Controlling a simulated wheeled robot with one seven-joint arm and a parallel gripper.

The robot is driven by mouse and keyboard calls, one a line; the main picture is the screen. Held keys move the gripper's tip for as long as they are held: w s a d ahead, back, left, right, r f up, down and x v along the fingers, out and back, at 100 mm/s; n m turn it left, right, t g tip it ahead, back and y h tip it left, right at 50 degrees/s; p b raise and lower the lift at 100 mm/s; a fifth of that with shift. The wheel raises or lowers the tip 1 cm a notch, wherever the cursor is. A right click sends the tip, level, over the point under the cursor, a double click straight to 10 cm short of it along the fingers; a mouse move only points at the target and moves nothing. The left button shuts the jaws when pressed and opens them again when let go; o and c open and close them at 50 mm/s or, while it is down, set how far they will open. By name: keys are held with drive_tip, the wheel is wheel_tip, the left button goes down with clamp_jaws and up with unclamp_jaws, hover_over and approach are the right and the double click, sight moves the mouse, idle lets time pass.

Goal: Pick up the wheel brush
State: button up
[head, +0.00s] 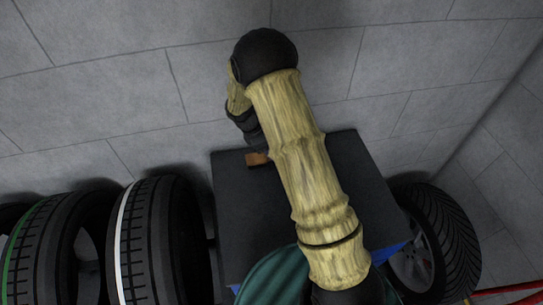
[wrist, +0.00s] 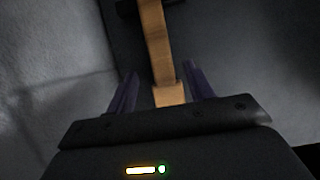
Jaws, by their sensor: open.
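The wheel brush has a tan wooden handle (wrist: 156,45) that runs up the middle of the wrist view. A dark part crosses its far end at the top edge. In the head view a small brown piece of it (head: 257,159) shows on the dark table top, and my arm covers part of that area. My gripper (wrist: 161,72) is open, with one purple finger on each side of the handle. The handle's near end lies between the fingers, close to the palm. I cannot tell whether either finger touches it.
The dark table (head: 235,205) stands close to a grey block wall (head: 130,95). Tyres (head: 160,240) stand at its left, and a wheel with a tyre (head: 435,235) stands at its right. Red bars (head: 510,290) show at the lower right.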

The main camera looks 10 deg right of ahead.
drive_tip(key=p+x, duration=0.1)
drive_tip(key=x, duration=0.2)
drive_tip(key=shift+s+d+f, duration=0.15)
drive_tip(key=shift+d, duration=0.05)
drive_tip(key=shift+d+f, duration=0.1)
drive_tip(key=shift+f, duration=0.3)
drive_tip(key=shift+c, duration=0.6)
drive_tip(key=c, duration=1)
